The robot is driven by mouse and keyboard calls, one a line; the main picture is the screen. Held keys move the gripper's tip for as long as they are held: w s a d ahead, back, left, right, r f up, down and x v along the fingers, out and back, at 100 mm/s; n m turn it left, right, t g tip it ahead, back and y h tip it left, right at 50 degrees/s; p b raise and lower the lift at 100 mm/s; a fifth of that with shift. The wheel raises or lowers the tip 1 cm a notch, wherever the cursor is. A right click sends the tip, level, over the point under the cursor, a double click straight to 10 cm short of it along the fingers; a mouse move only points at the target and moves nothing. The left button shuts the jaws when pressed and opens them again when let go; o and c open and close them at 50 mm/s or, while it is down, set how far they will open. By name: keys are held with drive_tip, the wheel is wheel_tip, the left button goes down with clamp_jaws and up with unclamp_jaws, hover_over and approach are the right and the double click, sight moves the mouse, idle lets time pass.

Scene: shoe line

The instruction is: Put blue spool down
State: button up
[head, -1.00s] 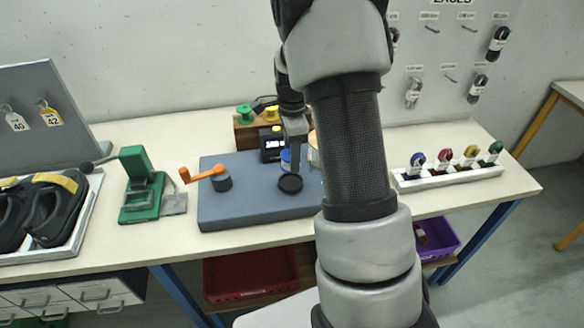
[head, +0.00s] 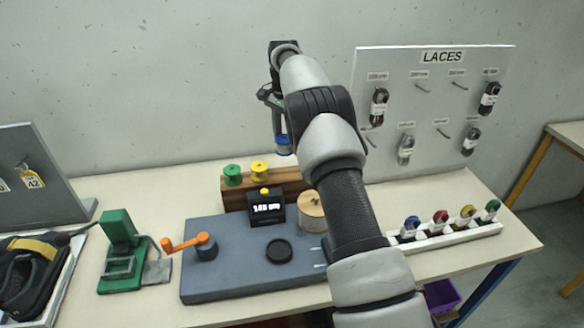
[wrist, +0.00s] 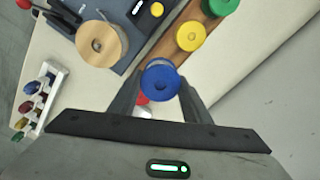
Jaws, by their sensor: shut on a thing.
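The blue spool (wrist: 160,84) is between the fingertips of my gripper (wrist: 160,92) in the wrist view, and my gripper is shut on it. In the head view the spool (head: 283,143) is a small blue shape under my gripper (head: 281,135), held in the air above the back of the bench. A wooden rack (head: 293,185) stands below and behind the grey board, with a green spool (head: 232,174) and a yellow spool (head: 260,171) on its left part. My arm hides part of the rack's right end.
A grey board (head: 225,283) carries an orange crank (head: 188,243), a small display (head: 267,211), a black disc (head: 279,251) and a wooden spool (head: 311,210). A green press (head: 120,245) stands left. A white holder (head: 450,238) with several coloured laces stands right.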

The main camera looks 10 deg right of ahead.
drive_tip(key=shift+w+r, duration=0.15)
drive_tip(key=shift+w, duration=0.2)
drive_tip(key=shift+w+d+f, duration=0.1)
drive_tip(key=shift+d+f, duration=0.05)
drive_tip(key=shift+f, duration=0.1)
approach(286, 174)
wheel_tip(286, 174, down, 5)
drive_tip(key=shift+w+f, duration=0.1)
drive_tip(key=shift+f, duration=0.2)
drive_tip(key=o, duration=1.2)
